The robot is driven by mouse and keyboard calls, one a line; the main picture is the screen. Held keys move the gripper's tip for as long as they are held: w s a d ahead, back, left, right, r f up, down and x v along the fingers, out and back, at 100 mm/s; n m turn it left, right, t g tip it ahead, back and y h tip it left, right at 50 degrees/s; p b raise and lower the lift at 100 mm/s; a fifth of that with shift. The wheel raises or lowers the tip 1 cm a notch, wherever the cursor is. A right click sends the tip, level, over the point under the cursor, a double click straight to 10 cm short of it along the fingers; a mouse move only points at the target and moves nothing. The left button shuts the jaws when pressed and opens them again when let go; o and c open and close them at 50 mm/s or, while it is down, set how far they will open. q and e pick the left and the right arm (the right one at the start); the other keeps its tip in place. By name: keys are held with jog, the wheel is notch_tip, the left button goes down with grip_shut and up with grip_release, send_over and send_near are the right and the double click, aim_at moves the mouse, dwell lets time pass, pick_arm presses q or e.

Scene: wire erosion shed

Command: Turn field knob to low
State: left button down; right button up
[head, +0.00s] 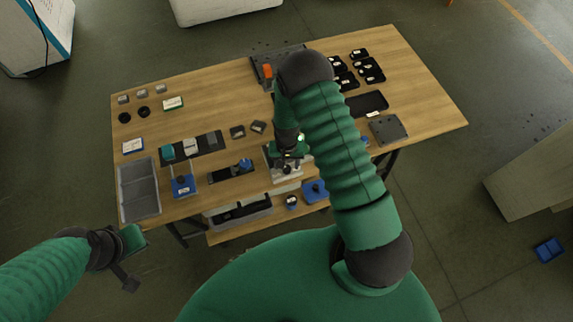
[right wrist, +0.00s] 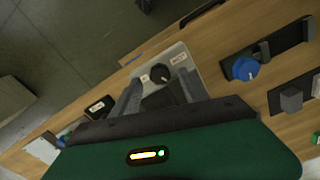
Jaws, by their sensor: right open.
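The field knob looks to be the black round knob (right wrist: 160,73) on a pale grey base (right wrist: 176,50), between two small white labels too small to read. In the head view the pale base (head: 285,176) stands near the table's front edge, with the knob (head: 286,169) on its front. My right gripper (right wrist: 160,90) is open and empty, its two grey fingers spread with the knob showing between and beyond their tips; I cannot tell whether they touch it. In the head view this gripper (head: 287,155) hangs over the base. My left gripper (head: 130,260) is off the table at lower left.
A blue knob (right wrist: 245,68) on a black plate stands beside the base; the plate (head: 228,174) shows in the head view. A grey bin (head: 140,190) is at the table's left end. Black trays (head: 366,103) lie at the right. A lower shelf holds a grey tray (head: 240,212).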

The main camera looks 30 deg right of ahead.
aim_at(287, 170)
jog(key=shift+f, duration=1.25)
grip_shut()
